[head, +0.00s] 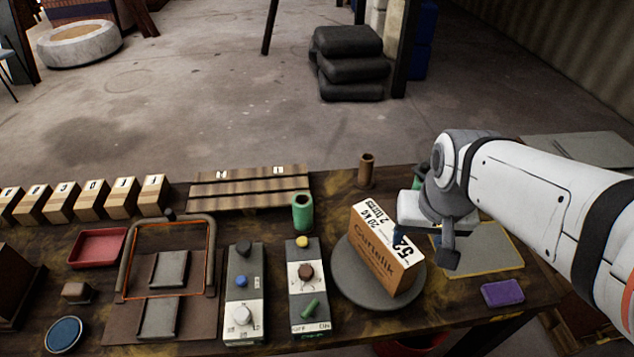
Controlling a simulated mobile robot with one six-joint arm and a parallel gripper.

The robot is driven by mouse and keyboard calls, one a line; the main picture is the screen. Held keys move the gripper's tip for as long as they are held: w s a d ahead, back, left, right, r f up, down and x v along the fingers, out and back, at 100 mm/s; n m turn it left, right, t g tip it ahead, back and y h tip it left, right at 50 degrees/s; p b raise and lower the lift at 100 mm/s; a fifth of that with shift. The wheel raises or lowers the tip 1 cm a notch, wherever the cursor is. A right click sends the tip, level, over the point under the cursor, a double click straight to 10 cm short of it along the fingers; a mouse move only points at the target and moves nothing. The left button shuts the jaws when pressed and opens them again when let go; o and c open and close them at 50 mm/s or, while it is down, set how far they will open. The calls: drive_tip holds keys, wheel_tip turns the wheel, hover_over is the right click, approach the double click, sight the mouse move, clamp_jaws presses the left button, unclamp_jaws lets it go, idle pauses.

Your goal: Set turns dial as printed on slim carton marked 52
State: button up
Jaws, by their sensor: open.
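A slim brown carton (382,258) stands on a round grey disc (350,290) at the right of the bench. A second box (308,287) has a yellow button, a brown knob and a green switch marked OFF and ON. Which knob is the turns dial, I cannot tell. My gripper (428,238) is open at the carton's right end; contact is unclear.
A metal frame (213,255) stands left of the boxes, with a red tray (98,248) beyond. A green cup (303,212) stands behind the boxes. Lettered wooden blocks (92,198) line the back left. A purple block (502,293) lies at right.

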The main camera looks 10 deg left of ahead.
drive_tip(key=w+a+f+g, duration=0.1)
drive_tip(key=w+a+f, duration=0.45)
drive_tip(key=a, duration=0.45)
drive_tip(key=g, duration=0.1)
approach(306, 269)
drive_tip(key=shift+w+d+f, duration=0.1)
drive_tip(key=shift+w+f, duration=0.05)
drive_tip(key=shift+f, duration=0.05)
drive_tip(key=f, duration=0.8)
drive_tip(key=shift+a+f, duration=0.1)
drive_tip(key=shift+a, duration=0.15)
drive_tip(key=shift+c, duration=0.3)
drive_tip(key=c, duration=0.9)
drive_tip(key=shift+c, duration=0.2)
